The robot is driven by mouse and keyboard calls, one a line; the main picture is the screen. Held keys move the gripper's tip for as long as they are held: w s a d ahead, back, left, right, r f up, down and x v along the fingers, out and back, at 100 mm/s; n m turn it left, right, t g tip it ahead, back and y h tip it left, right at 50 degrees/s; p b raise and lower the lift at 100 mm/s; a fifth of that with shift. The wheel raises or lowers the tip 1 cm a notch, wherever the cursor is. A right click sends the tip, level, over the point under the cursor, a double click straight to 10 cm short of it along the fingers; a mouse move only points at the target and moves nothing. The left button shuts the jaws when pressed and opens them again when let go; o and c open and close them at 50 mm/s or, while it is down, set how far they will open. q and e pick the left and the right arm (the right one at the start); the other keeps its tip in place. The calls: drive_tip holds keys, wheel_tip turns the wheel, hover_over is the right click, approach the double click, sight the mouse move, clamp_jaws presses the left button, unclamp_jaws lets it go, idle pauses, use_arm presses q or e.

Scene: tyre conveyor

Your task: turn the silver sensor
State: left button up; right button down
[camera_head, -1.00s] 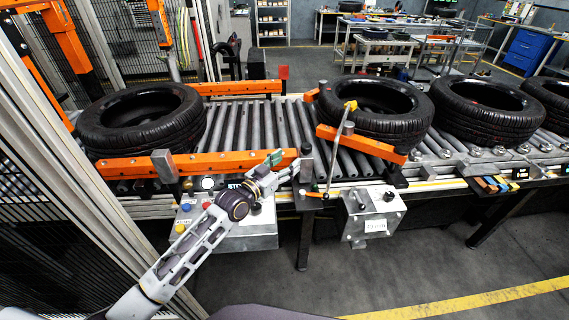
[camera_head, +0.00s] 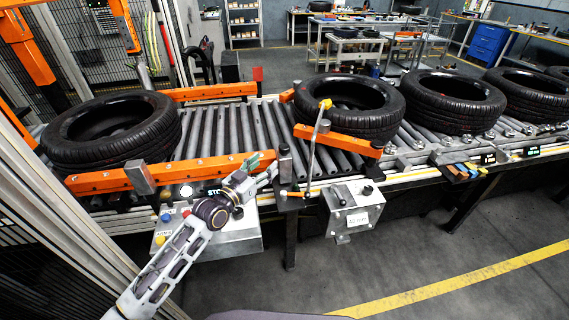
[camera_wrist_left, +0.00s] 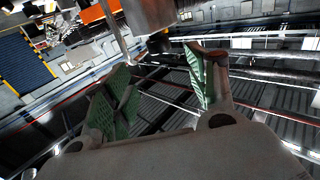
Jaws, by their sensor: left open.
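My left gripper (camera_head: 268,174) is open and empty at the conveyor's front edge, by the right end of the front orange guide bar (camera_head: 190,171). Its fingers point right, toward a small dark and silver post (camera_head: 285,162), a little apart from it. In the left wrist view, the two green-padded fingers (camera_wrist_left: 165,92) are spread wide. A silver cylinder (camera_wrist_left: 152,14) shows just beyond them, near the top edge, not between the pads. I cannot tell for sure which silver part is the sensor. My right gripper is not in view.
Black tyres (camera_head: 112,128) lie on the roller conveyor (camera_head: 240,135). An upright rod with a yellow top (camera_head: 325,104) stands right of my gripper. A grey control box (camera_head: 352,208) hangs in front. My left forearm crosses a button panel (camera_head: 240,240). Open floor lies at front right.

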sight(281, 150)
use_arm(q)
drive_tip(key=v, duration=0.2)
drive_tip(key=shift+s+a+p, duration=0.15)
drive_tip(key=shift+s+p, duration=0.2)
drive_tip(key=shift+p, duration=0.05)
drive_tip(key=shift+w, duration=0.15)
drive_tip(key=shift+p+x, duration=0.65)
drive_tip(key=shift+x, duration=6.15)
drive_tip(key=shift+f, duration=0.1)
drive_tip(key=shift+c, duration=0.3)
drive_tip(key=c, duration=1)
